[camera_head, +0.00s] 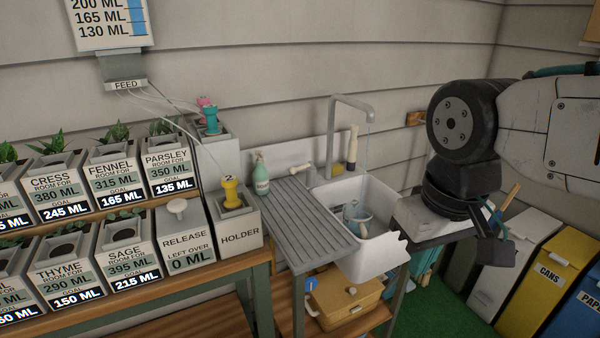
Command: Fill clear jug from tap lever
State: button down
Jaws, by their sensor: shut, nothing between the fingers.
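A clear, bluish jug (357,218) stands in the white sink (378,190), partly hidden by the sink's front wall; its water level is too small to tell. The grey tap (333,135) arches over the sink. A thin pale-blue line, like running water, drops from its spout above the jug. A pale lever-like handle (299,169) juts out left of the tap; I cannot tell for sure that it is the tap lever. My gripper (495,250) is shut and empty, right of the sink and apart from the jug and tap.
A ribbed drainboard (308,222) with a green soap bottle (260,174) is left of the sink. A yellow sponge (337,169) and a pale upright handle (352,146) are behind it. Labelled planters and a holder box (239,230) fill the left bench. Bins (549,271) stand at right.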

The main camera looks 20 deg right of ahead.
aim_at(294, 170)
jog(key=u, duration=0.4)
jog(key=i, duration=0.9)
jog(key=z, duration=0.15)
